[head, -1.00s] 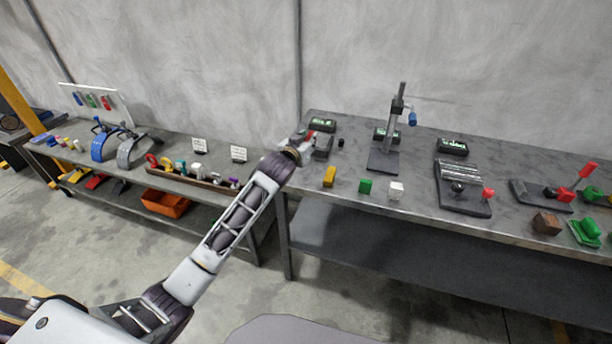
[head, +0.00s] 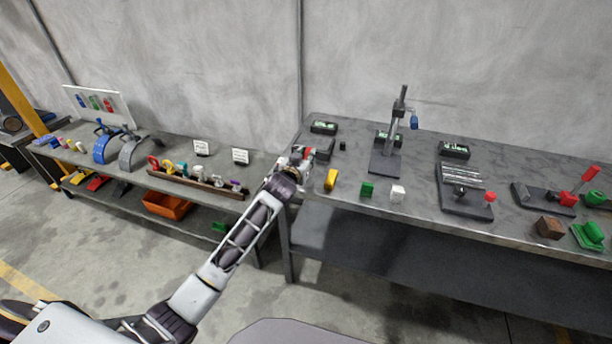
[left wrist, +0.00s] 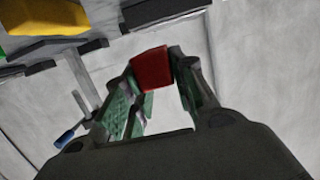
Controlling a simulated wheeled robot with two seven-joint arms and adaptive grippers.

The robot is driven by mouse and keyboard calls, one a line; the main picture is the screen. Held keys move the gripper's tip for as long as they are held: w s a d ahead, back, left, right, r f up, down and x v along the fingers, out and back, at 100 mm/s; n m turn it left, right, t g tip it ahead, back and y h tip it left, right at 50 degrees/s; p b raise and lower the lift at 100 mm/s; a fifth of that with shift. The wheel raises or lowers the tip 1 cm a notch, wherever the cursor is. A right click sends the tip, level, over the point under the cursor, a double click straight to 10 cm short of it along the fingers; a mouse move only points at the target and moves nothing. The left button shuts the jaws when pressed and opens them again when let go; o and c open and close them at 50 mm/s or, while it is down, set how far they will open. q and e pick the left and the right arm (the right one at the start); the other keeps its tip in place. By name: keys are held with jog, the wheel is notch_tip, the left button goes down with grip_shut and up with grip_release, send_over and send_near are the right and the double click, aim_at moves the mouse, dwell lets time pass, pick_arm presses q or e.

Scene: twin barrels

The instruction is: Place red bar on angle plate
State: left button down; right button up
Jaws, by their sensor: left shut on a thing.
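My left gripper (head: 299,155) is at the left end of the right-hand bench. In the left wrist view, its fingers (left wrist: 160,85) are shut on the red bar (left wrist: 152,70), whose end face shows between the fingertips. In the head view only a small bit of red shows at the gripper. A dark grey block (head: 323,148), which looks like the angle plate, stands just right of the gripper, partly hidden behind it. I cannot tell whether the bar touches it. My right gripper is not in view.
A yellow block (head: 331,179), a green block (head: 367,189) and a white block (head: 398,193) stand along the bench's front edge. A stand with a blue handle (head: 387,160) is behind them. A rack of coloured items (head: 199,184) lies on the left bench.

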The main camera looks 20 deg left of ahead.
pick_arm(q)
notch_tip(320, 180, down, 2)
jog(key=shift+f, duration=2.6)
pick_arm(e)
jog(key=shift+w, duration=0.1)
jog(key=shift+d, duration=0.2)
